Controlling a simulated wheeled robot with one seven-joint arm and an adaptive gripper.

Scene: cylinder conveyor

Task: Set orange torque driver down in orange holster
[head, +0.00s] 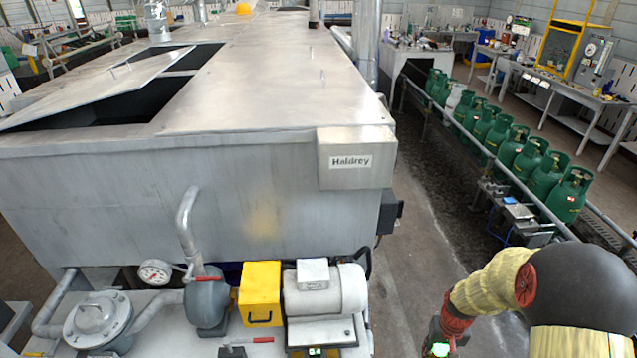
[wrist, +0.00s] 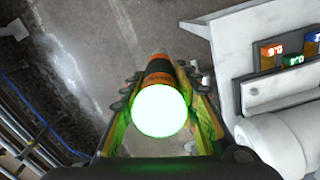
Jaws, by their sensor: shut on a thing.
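My gripper (wrist: 163,80) is shut on the orange torque driver (wrist: 159,73) in the wrist view. The driver has an orange and black body and a bright white-green glowing end facing the camera. In the head view my gripper (head: 441,342) is at the bottom edge, with the green glow showing. An orange block with lit figures (wrist: 270,55), which looks like the orange holster, is on a pale bracket at the upper right of the wrist view. The driver is apart from it, to its left. The holster's opening cannot be made out.
Beside the orange block are a green block (wrist: 293,61) and a blue one (wrist: 314,40). A pale cylindrical motor (head: 326,290) and a yellow box (head: 260,293) stand below the large metal tank (head: 130,200). Green gas cylinders (head: 568,195) line the conveyor at right. Floor is clear between.

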